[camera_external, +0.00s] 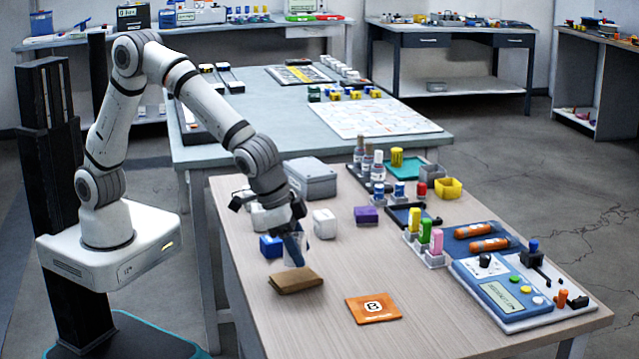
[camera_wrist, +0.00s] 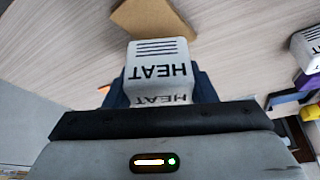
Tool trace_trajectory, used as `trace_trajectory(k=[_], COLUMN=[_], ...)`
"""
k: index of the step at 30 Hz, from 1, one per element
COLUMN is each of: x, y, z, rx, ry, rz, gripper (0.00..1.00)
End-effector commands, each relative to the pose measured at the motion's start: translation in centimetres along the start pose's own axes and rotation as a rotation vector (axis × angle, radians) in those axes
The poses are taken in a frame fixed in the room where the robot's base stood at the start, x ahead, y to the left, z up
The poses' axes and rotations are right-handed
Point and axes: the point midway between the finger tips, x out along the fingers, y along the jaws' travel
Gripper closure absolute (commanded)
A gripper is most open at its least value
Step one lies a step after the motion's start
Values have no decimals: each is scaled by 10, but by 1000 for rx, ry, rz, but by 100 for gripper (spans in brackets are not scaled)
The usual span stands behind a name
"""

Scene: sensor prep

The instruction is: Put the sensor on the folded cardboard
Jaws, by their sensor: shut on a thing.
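My gripper (camera_external: 293,248) is shut on a white block marked HEAT, the sensor (camera_wrist: 158,62). In the wrist view it sits between the dark blue fingers with its lettering upside down. In the external view the fingers partly hide it. The folded cardboard (camera_external: 297,280) is a flat brown piece on the wooden table, just below and near the gripper. It also shows in the wrist view (camera_wrist: 150,22), beyond the sensor. The sensor appears to be held above the table; I cannot tell the exact gap to the cardboard.
A blue block (camera_external: 270,246) stands left of the gripper and a white block (camera_external: 324,223) to its right. An orange card (camera_external: 373,309) lies right of the cardboard. A purple block (camera_external: 366,215) and a grey box (camera_external: 310,179) stand farther back. The front left tabletop is clear.

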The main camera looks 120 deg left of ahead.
Motion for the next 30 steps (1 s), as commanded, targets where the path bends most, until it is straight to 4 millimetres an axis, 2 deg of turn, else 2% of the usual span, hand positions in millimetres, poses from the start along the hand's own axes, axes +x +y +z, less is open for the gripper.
trace_trajectory(k=[1, 5, 17, 18, 25, 30], x=[11, 28, 35, 33, 32, 32], y=[0, 0, 0, 0, 0, 0], z=[5, 12, 14, 14, 13, 13], rx=[2, 1, 0, 0, 0, 0], ry=[-4, -3, -1, -1, -1, -1], rz=[-2, -2, 0, 0, -1, -1], gripper=[73, 73, 73, 46, 28, 28])
